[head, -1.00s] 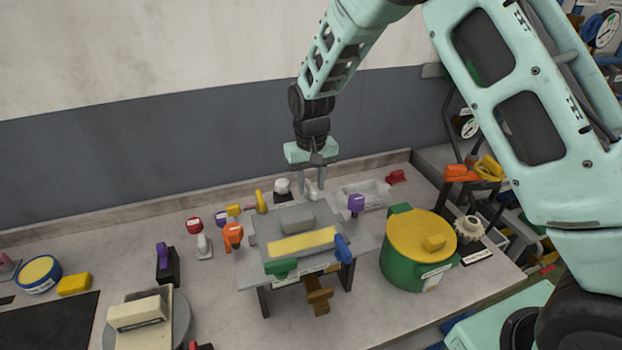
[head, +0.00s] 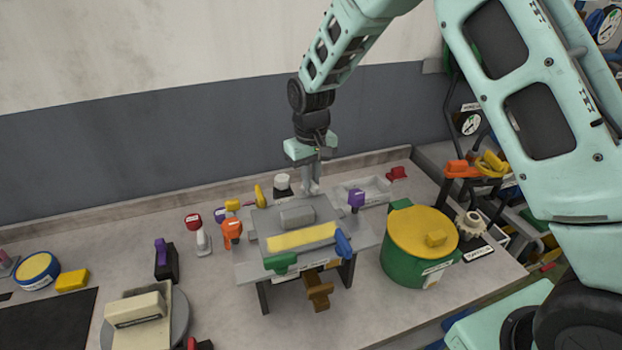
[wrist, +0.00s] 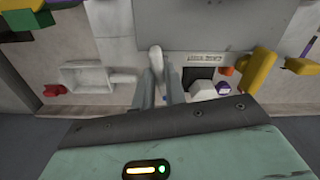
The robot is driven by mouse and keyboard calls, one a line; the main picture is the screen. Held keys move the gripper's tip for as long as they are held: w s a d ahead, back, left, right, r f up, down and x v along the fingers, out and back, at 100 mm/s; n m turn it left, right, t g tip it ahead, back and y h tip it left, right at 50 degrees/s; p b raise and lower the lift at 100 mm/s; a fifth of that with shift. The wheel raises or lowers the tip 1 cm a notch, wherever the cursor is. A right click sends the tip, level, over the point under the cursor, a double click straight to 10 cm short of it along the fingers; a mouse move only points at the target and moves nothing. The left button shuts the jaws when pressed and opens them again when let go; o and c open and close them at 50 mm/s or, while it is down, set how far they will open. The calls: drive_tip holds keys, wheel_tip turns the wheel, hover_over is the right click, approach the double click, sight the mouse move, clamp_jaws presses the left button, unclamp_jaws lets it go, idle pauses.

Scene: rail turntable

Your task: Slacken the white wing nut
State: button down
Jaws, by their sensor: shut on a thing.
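The white wing nut (wrist: 157,60) shows in the wrist view as a pale upright wing between the two grey fingers of my gripper (wrist: 158,88). It sits at the edge of the grey machine plate (wrist: 185,25). My gripper points down behind the grey machine in the head view (head: 311,188), and its fingers are shut on the wing nut. In the head view the fingers mostly hide the nut, and its thread cannot be seen.
A white-topped knob (head: 282,182) stands close left of my gripper, with a yellow lever (head: 260,195) beside it. A purple knob (head: 356,198) and a pale tray (head: 375,188) are to the right. A green pot with a yellow lid (head: 422,232) stands further right.

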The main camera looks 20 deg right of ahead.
drive_tip(key=n+b, duration=0.1)
drive_tip(key=n, duration=0.2)
drive_tip(key=shift+n, duration=0.3)
drive_tip(key=n, duration=0.3)
drive_tip(key=shift+r+n, duration=0.1)
drive_tip(key=shift+n, duration=0.2)
drive_tip(key=n, duration=0.3)
drive_tip(key=shift+n, duration=0.3)
drive_tip(key=shift+w+n, duration=0.1)
drive_tip(key=shift+n, duration=1.7)
drive_tip(key=c, duration=1.4)
unclamp_jaws()
drive_tip(key=shift+c, duration=0.2)
wheel_tip(320, 180, up, 17)
drive_tip(key=b, duration=0.4)
drive_tip(key=shift+r, duration=0.2)
